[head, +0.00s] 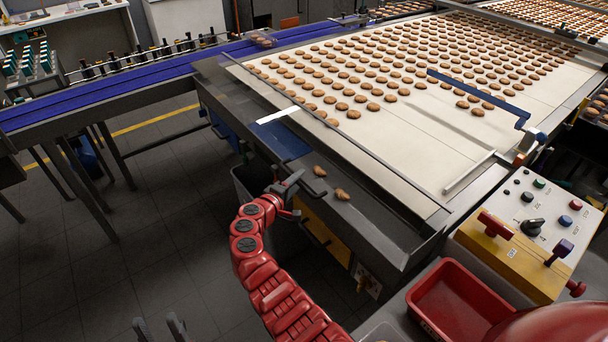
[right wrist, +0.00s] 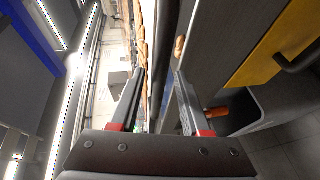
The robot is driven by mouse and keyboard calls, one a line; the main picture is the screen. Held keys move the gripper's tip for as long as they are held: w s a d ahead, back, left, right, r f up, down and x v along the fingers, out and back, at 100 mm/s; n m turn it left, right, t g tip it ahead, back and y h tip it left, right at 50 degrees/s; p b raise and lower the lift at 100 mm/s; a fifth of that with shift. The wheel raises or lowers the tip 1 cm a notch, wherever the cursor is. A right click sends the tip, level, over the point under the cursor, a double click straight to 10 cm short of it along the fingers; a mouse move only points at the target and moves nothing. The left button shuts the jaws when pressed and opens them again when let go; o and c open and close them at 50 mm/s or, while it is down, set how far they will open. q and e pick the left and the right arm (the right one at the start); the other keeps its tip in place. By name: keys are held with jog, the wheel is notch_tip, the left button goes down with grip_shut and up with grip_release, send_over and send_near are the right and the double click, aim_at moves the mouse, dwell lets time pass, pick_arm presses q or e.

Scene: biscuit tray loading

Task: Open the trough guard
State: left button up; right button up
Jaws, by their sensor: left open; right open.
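A long thin rail (head: 372,154) runs along the front edge of the biscuit belt; it may be the trough guard, but I cannot tell surely. In front of it lies a dark trough ledge with two biscuits (head: 319,171). My right gripper (head: 292,184) is at the ledge's outer edge, left of these biscuits. In the right wrist view its jaws (right wrist: 155,95) are apart, with a dark edge between them; I cannot tell whether they touch it. My left gripper (head: 160,328) is open and empty at the bottom left, far from the trough.
A blue plate (head: 283,141) lies on the ledge beyond my right gripper. A yellow panel with a handle (head: 318,232) is below the ledge. A control box (head: 520,240) and a red bin (head: 458,298) stand at the right. Floor at the left is clear.

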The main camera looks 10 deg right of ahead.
jog(key=shift+r, duration=0.1)
jog(key=shift+c, duration=0.4)
grip_shut()
dwell(1.0)
